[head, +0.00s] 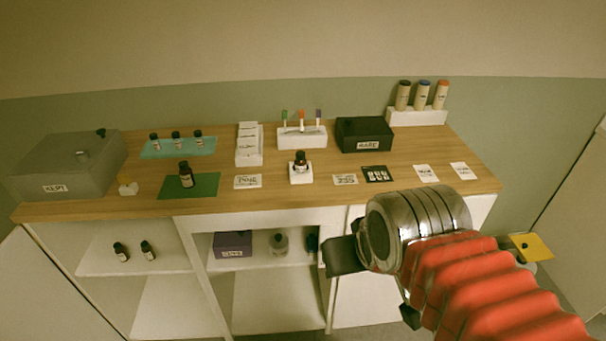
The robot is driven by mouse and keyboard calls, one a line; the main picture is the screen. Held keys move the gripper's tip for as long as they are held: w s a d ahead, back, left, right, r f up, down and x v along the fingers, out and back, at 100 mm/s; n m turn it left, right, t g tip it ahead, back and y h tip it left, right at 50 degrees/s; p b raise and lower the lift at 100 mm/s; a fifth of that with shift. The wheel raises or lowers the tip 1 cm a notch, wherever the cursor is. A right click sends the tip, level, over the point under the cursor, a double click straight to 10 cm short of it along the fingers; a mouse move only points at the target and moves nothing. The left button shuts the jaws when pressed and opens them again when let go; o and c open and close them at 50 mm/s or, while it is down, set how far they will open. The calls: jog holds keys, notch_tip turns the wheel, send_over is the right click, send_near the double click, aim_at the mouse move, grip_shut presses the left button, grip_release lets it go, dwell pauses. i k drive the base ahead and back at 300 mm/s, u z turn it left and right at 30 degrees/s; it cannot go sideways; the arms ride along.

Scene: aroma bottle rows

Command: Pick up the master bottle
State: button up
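A dark bottle with a pale label (186,179) stands upright on a dark green mat (208,185) at the left front of the wooden counter. Another dark bottle (300,160) stands on a small white block (301,175) near the counter's middle. No readable marking shows which bottle is the master bottle. My gripper (376,284) is at the lower right, in front of the cabinet and apart from both bottles. Its dark parts show beside my silver wrist, but the fingertips are largely hidden, and I cannot see whether it is open.
Three small dark bottles (176,142) stand on a teal mat (205,151) behind. A grey box (65,168) is at left, a black box (364,135) at right. Shelves below hold two dark bottles (134,251) and a purple box (232,244).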

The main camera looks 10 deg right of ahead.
aim_at(299, 165)
jog(key=u, duration=0.85)
jog(key=i, duration=0.5)
jog(key=u, duration=0.1)
